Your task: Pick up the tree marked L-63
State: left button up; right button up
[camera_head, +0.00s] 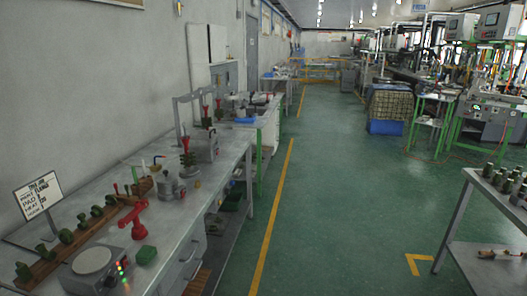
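Neither of my grippers is in view. No label reading L-63 can be made out, so I cannot tell which thing bears it. Red-topped pieces (206,117) stand farther back near a grey frame. Several dark green pieces (66,236) stand in a row on a wooden rack (42,268) at the near left. More dark green pieces (506,182) stand on the table at the right edge.
The green floor (335,200) between bench and right table (455,225) is clear. Machines stand far right.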

aim_at(188, 162)
jog(key=z, duration=0.5)
jog(key=i, duration=2)
jog(key=u, duration=0.15)
jog(key=i, duration=1.7)
jog(key=u, duration=1.9)
jog(key=i, duration=0.75)
jog(key=u, duration=0.65)
